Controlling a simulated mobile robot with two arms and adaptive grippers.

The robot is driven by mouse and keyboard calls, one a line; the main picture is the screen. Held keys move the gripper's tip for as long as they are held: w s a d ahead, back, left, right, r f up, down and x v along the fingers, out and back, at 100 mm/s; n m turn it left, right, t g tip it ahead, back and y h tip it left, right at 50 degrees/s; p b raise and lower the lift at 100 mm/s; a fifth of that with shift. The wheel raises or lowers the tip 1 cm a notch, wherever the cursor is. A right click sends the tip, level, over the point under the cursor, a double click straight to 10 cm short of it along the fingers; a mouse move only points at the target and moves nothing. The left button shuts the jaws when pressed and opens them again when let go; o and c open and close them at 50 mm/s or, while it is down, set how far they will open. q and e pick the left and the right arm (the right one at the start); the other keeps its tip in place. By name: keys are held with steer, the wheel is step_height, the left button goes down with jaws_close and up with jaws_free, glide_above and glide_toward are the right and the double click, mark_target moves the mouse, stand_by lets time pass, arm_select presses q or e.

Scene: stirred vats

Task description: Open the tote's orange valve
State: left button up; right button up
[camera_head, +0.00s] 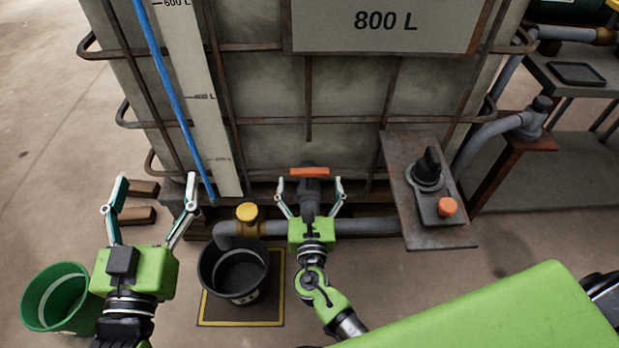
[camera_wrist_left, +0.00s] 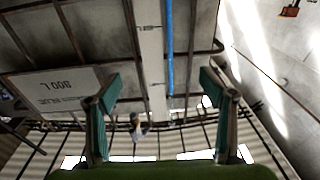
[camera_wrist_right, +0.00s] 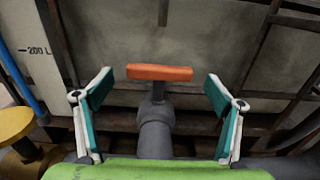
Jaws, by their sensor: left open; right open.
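The orange valve handle (camera_head: 309,172) is a short bar lying crosswise on a grey valve body at the foot of the caged tote (camera_head: 300,100). In the right wrist view the handle (camera_wrist_right: 160,72) sits ahead of the fingers, near the middle, with the grey valve neck (camera_wrist_right: 155,115) below it. My right gripper (camera_head: 309,185) is open around the valve area, one finger on each side, apart from the handle. My left gripper (camera_head: 155,190) is open and empty in front of the tote's left side. The left wrist view (camera_wrist_left: 160,85) shows its spread fingers.
A black bucket (camera_head: 233,290) stands on a yellow-edged mat below a yellow knob (camera_head: 247,211) on a grey pipe (camera_head: 365,228). A green bucket (camera_head: 35,305) is at the left. A plate with a black knob and orange button (camera_head: 447,207) is right of the valve.

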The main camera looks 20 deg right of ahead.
mark_target(309, 178)
arm_select(q)
steer(key=shift+s+d+r+t, duration=0.15)
steer(key=shift+r+t, duration=0.45)
steer(key=shift+r, duration=0.45)
arm_select(e)
steer(key=shift+x, duration=1.35)
steer(key=c, duration=1.1)
